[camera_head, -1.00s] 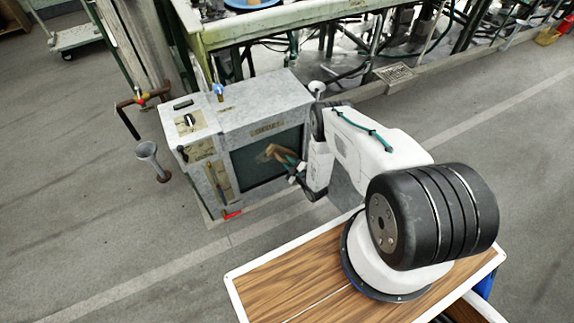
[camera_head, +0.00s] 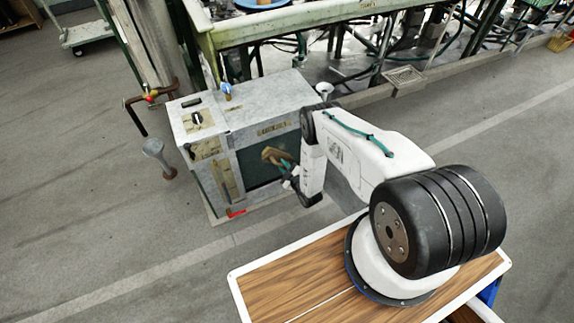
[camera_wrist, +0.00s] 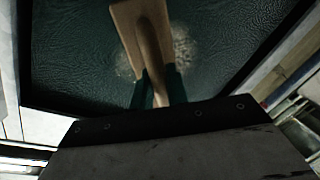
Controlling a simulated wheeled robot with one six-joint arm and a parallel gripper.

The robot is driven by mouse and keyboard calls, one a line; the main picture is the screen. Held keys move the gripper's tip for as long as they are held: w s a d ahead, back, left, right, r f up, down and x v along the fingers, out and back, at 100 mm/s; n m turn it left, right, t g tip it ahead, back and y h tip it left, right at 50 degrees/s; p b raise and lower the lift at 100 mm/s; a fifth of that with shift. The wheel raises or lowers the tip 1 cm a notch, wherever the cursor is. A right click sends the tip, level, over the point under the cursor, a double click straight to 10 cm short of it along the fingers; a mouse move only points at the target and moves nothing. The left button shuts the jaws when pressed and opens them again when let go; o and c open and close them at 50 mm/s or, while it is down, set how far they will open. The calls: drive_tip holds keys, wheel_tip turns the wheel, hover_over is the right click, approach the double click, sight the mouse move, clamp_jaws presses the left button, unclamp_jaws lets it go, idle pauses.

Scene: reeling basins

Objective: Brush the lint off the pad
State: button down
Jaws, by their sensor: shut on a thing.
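The dark green pad (camera_head: 254,174) is framed in the front face of a grey box machine, and it fills the upper part of the wrist view (camera_wrist: 75,55). My gripper (camera_head: 289,172) is shut on the handle of a wooden brush (camera_head: 271,155). In the wrist view, the brush (camera_wrist: 134,22) lies across the pad's middle, between my green fingertips (camera_wrist: 157,88). Pale, speckled lint (camera_wrist: 184,48) shows right of the brush, with a fainter patch to its left. The brush hides the pad between them. I cannot tell whether the bristles touch the pad.
The grey box machine (camera_head: 262,102) has knobs and a small blue tap on top. A long green-framed bench (camera_head: 300,18) runs behind. Bare floor (camera_head: 80,200) lies to the left.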

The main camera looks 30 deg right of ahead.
sight(270, 160)
drive_tip(key=shift+w+a, duration=0.2)
drive_tip(key=shift+a, duration=2.15)
drive_tip(key=shift+s+d+r, duration=0.1)
drive_tip(key=shift+d+r, duration=0.05)
drive_tip(key=shift+r, duration=0.45)
drive_tip(key=shift+d+r, duration=0.15)
drive_tip(key=shift+r, duration=0.45)
drive_tip(key=shift+w+d+r, duration=0.1)
drive_tip(key=shift+w+d, duration=0.1)
drive_tip(key=shift+d, duration=1.8)
drive_tip(key=d, duration=0.5)
drive_tip(key=shift+s+d, duration=0.15)
drive_tip(key=shift+s, duration=0.1)
drive_tip(key=s, duration=0.6)
